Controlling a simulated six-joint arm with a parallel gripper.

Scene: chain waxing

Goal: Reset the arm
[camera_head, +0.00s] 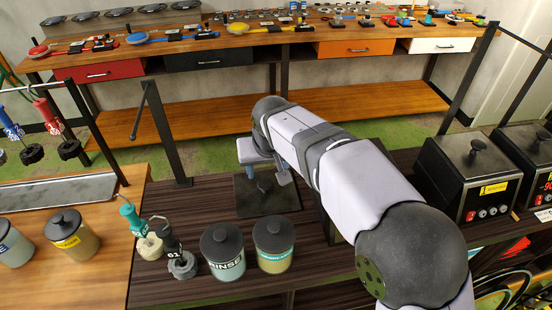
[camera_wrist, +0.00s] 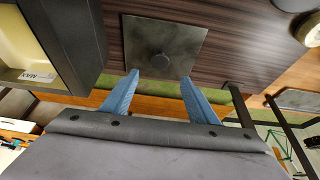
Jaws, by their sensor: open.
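My gripper (camera_head: 264,172) hangs at the end of my white and grey arm, over a dark square plate (camera_head: 283,203) on the dark wood bench. In the wrist view, its two blue fingers (camera_wrist: 160,82) are spread apart with nothing between them. The plate (camera_wrist: 190,42) lies beyond the fingertips there, with a small round dark knob (camera_wrist: 161,65) near its middle. My arm hides part of the bench behind it in the head view.
A rinse jar (camera_head: 223,262) and a second lidded jar (camera_head: 273,262) stand in front of the plate. Teal (camera_head: 129,215) and black (camera_head: 169,240) handled tools stand left of them. Lidded machines (camera_head: 465,185) stand right. A dark-walled container (camera_wrist: 62,35) shows in the wrist view.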

